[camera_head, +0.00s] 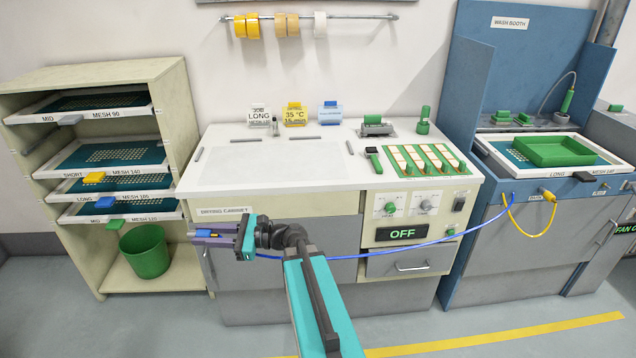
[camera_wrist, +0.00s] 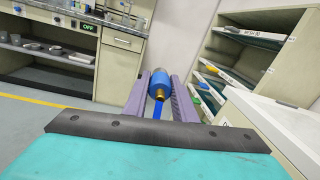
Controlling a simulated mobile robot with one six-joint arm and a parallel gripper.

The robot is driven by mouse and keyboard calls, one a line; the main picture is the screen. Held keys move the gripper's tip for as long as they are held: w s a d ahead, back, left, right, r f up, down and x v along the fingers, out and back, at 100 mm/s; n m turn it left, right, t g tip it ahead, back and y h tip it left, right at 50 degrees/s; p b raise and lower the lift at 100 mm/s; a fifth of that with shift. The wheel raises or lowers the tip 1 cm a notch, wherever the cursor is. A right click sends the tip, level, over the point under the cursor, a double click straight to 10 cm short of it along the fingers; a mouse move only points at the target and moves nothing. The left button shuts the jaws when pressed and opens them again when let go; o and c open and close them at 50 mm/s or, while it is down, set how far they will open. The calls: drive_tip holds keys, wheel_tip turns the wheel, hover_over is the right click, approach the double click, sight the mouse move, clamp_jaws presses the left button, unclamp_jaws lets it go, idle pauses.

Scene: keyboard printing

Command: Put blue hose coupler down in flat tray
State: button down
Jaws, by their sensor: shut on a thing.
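My gripper (camera_head: 205,235) is shut on the blue hose coupler, in front of the left end of the drying cabinet in the head view. In the wrist view the coupler (camera_wrist: 158,82) sits between the two purple fingers, a blue cylinder with a brass end. A blue hose (camera_head: 390,247) sags from my gripper across the cabinet front to the wash booth. A green flat tray (camera_head: 562,162) lies on the framed screen in the wash booth at the right, well apart from my gripper. It looks empty.
A shelf rack (camera_head: 178,120) with framed screens and a green bin (camera_head: 146,252) stands at the left. The cabinet top (camera_head: 265,165) has clear room at its left. A yellow hose (camera_head: 527,231) hangs on the booth front.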

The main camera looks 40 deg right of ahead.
drive_tip(key=s+d+r+m+t+h, duration=0.1)
drive_tip(key=s+d+m+t+h, duration=0.15)
drive_tip(key=d, duration=0.85)
drive_tip(key=s+d+r+m+t+h, duration=0.1)
drive_tip(key=s+d+r+m+h, duration=0.15)
drive_tip(key=d, duration=0.85)
drive_tip(key=s+d+r+m+h, duration=0.1)
drive_tip(key=s+d+h, duration=0.2)
drive_tip(key=s+d, duration=0.4)
drive_tip(key=s+d+m+t+h, duration=0.1)
drive_tip(key=s+d+h, duration=0.2)
drive_tip(key=d, duration=0.9)
drive_tip(key=s, duration=0.3)
drive_tip(key=shift+s+r+m, duration=0.4)
drive_tip(key=shift+w+d+t, duration=0.1)
drive_tip(key=shift+t, duration=0.15)
drive_tip(key=p, duration=0.3)
hover_over(322, 183)
drive_tip(key=shift+w+f, duration=0.1)
drive_tip(key=shift+f, duration=0.65)
drive_tip(key=shift+f, duration=1.75)
drive_tip(key=shift+f, duration=0.15)
drive_tip(key=c, duration=1.5)
unclamp_jaws()
